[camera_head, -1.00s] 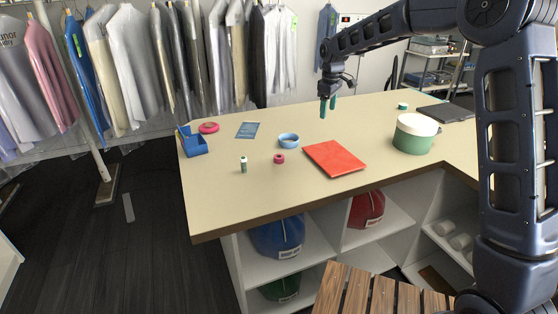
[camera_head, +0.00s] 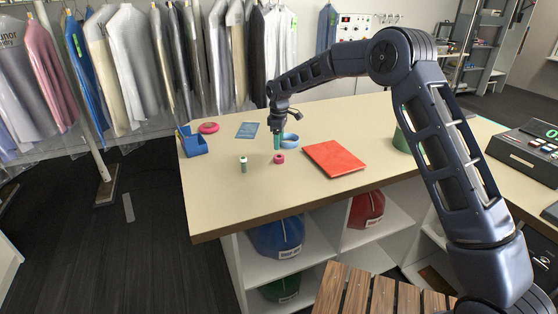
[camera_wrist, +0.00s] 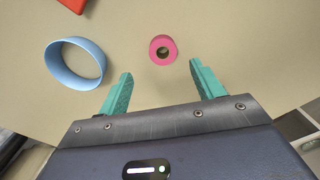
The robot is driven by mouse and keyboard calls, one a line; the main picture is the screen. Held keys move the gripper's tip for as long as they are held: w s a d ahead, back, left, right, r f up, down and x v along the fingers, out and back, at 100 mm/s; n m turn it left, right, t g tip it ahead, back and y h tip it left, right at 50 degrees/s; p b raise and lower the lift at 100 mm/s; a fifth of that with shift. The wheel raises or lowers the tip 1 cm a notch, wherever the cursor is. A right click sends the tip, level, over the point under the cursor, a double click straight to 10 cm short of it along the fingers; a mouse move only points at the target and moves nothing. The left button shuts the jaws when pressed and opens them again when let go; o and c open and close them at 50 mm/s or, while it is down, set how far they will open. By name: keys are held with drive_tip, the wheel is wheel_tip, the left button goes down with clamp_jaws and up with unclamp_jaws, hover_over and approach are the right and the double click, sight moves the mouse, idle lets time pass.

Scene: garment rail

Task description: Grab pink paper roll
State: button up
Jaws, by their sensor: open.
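The pink paper roll (camera_head: 279,158) is a small ring-shaped roll on the beige counter, just below my gripper (camera_head: 277,143) in the head view. In the wrist view the pink paper roll (camera_wrist: 163,49) lies on the counter with its dark centre hole showing. It sits beyond the teal fingertips, nearer the right finger than the left. My gripper (camera_wrist: 160,82) is open with nothing between its fingers. The head view does not clearly show the height of the fingertips above the counter.
A light blue ring (camera_head: 290,140) lies close to the roll, left of my fingers in the wrist view (camera_wrist: 75,63). A red folder (camera_head: 334,158) lies to the right. A small green-and-white bottle (camera_head: 243,164) stands left.

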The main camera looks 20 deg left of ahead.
sight(279, 156)
drive_tip(key=f, duration=0.7)
drive_tip(key=shift+s+f, duration=0.1)
drive_tip(key=shift+s, duration=0.1)
drive_tip(key=c, duration=1.1)
